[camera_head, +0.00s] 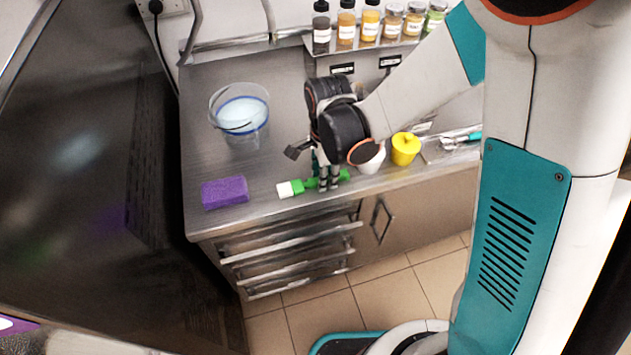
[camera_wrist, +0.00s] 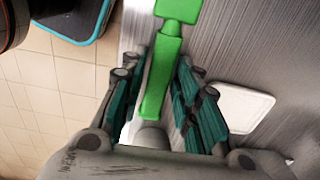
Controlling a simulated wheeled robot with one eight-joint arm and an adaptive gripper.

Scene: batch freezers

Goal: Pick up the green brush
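The green brush (camera_head: 298,187) lies on the steel counter near its front edge, its white end to the left in the head view. My gripper (camera_head: 328,182) is down over its handle. In the wrist view the green handle (camera_wrist: 163,68) runs lengthwise between the two fingers of my gripper (camera_wrist: 158,75). In the head view the fingers hide part of the handle.
A purple sponge (camera_head: 225,192) lies left of the brush, and a clear bucket (camera_head: 240,125) stands behind. A white cup (camera_head: 370,161) and a yellow container (camera_head: 405,149) stand close right of my gripper. Several jars (camera_head: 346,26) line the back shelf. Drawers (camera_head: 290,245) are below the counter.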

